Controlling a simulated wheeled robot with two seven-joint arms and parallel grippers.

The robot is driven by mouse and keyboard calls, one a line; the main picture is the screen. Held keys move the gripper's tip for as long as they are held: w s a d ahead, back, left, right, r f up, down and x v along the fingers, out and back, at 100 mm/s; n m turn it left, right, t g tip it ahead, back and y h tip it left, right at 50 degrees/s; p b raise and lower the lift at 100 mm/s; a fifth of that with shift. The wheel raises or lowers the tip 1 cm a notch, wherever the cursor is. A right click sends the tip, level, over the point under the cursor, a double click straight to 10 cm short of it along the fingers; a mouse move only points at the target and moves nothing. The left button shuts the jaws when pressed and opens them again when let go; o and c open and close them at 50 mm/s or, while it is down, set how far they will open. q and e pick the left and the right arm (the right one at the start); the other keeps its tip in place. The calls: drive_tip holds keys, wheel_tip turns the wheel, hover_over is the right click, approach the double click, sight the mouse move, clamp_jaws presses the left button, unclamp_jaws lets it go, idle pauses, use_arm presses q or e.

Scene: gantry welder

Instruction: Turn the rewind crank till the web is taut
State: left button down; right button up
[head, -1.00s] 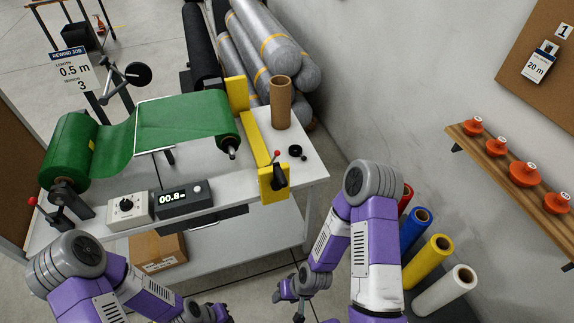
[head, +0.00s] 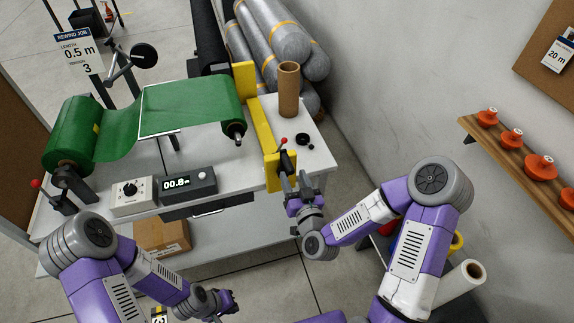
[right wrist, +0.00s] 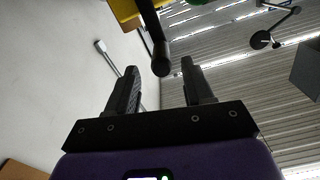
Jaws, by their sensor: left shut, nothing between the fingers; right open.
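The rewind crank (head: 287,162) is black and sits on the yellow upright at the bench's right end. In the right wrist view its black grip (right wrist: 160,60) lies just ahead of and between the fingertips. My right gripper (head: 298,184) is open just below the crank, not closed on it. The green web (head: 118,135) runs from the big roll (head: 72,135) to the rewind roll (head: 215,103) and dips between them. My left gripper (head: 232,300) is shut and empty, low in front of the bench.
A tension dial box (head: 132,197) and a counter (head: 188,186) reading about 00.8 stand at the bench front. A red-knobbed lever (head: 284,141) is near the crank. A cardboard core (head: 289,90) stands behind.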

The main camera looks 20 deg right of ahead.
sight(287, 163)
drive_tip(key=w+b, duration=0.4)
drive_tip(key=w, duration=0.1)
drive_tip(key=shift+w+a+b, duration=0.2)
drive_tip(key=shift+w+b, duration=0.1)
drive_tip(key=shift+b, duration=0.05)
drive_tip(key=shift+w, duration=0.65)
drive_tip(key=shift+c, duration=0.3)
clamp_jaws()
